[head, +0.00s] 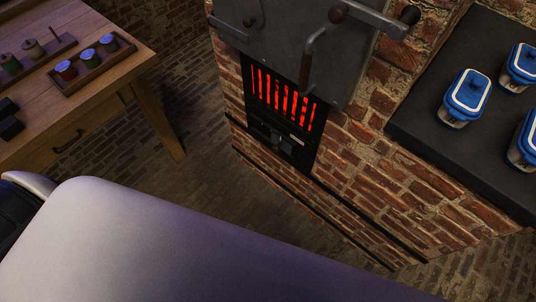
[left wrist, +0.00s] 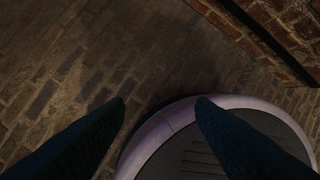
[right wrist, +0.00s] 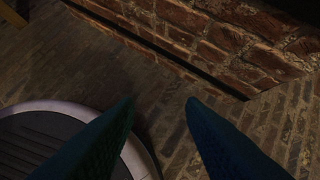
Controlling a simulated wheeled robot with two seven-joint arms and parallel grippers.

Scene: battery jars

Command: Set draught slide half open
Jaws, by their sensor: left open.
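The brick stove (head: 345,150) stands at the centre of the head view with a glowing red grate (head: 283,97). Below the grate is a dark draught slide (head: 285,143) with a small grey knob and a pale mark. I cannot tell how far it is open. My left gripper (left wrist: 160,100) is open and empty above the brick floor, its two dark fingers apart. My right gripper (right wrist: 161,99) is also open and empty above the floor, near the foot of a brick wall. Neither gripper shows in the head view, and neither wrist view shows the slide.
A grey metal door (head: 290,35) with handles hangs above the grate. Blue-lidded jars (head: 467,96) stand on a dark slab (head: 425,108) at the right. A wooden table (head: 100,88) with a tray of coloured spools (head: 90,58) stands at the left. Brick floor (head: 195,150) lies clear between.

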